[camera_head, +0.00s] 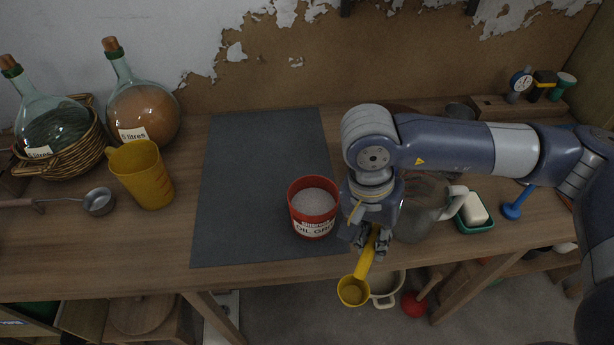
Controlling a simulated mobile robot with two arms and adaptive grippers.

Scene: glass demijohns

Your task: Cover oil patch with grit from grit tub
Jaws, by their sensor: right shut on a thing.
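The red grit tub (313,228), labelled as oil grit, stands on the dark grey mat near the table's front edge. Pale grit shows inside it below the rim. My right gripper (373,240) is just right of the tub and is shut on the handle of a yellow scoop (364,262). The scoop hangs out past the table's front edge, with its round cup over the floor. The cup looks yellow inside, and I cannot tell whether it holds grit. I cannot make out an oil patch. My left gripper is not in view.
The dark grey mat (258,165) is mostly bare. A yellow jug (143,177), a ladle (100,202) and two demijohns stand left. A glass jug (420,210), a green soap dish (475,226) and a blue tool (517,204) are right. A pale pot (386,287) is below the table edge.

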